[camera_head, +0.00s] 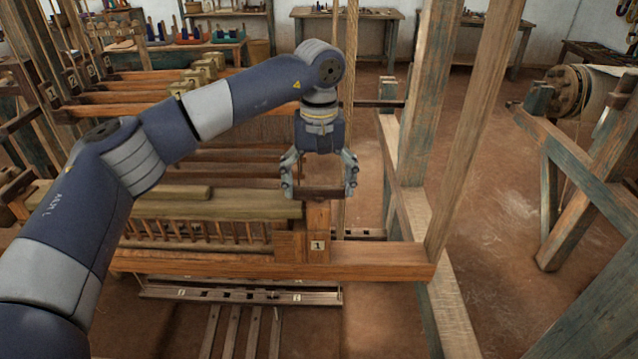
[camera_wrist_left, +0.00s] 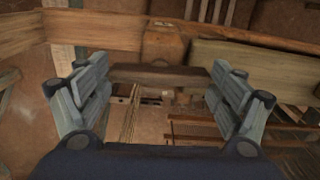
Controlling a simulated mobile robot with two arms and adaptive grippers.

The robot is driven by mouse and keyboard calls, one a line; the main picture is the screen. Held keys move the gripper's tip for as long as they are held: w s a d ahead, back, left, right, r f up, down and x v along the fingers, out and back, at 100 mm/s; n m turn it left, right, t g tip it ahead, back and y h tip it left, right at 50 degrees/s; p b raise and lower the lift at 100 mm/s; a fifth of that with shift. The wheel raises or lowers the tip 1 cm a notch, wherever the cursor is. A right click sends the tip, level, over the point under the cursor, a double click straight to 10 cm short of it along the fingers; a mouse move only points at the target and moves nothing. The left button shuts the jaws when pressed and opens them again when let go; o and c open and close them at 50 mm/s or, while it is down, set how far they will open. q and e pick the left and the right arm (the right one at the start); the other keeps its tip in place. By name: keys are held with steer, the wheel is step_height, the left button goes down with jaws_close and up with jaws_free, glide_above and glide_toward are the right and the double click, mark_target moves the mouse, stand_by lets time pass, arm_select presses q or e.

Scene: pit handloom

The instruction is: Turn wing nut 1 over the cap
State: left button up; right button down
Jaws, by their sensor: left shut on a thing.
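Wing nut 1 (camera_head: 321,193) looks like a dark brown wooden bar. It lies crosswise at the top of the post marked 1 (camera_head: 317,226). My left gripper (camera_head: 320,188) points down from above and is shut on the bar, one finger at each end. In the left wrist view the bar (camera_wrist_left: 160,76) spans between the fingers of my left gripper (camera_wrist_left: 160,82). The cap seems to be the long greenish-brown beam (camera_head: 230,208) just left of the post. Whether the bar overlaps the cap's end I cannot tell. My right gripper is not in view.
A wooden beam (camera_head: 370,262) runs below the post. An upright loom post (camera_head: 428,110) and a slanting one (camera_head: 480,130) stand close to the right. Bare floor (camera_head: 500,220) lies further right.

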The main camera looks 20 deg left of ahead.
mark_target(319, 187)
arm_select(q)
steer(key=shift+m, duration=0.4)
steer(key=o, duration=0.9)
step_height(319, 187, up, 12)
stand_by(0.3)
steer(key=shift+f, duration=0.1)
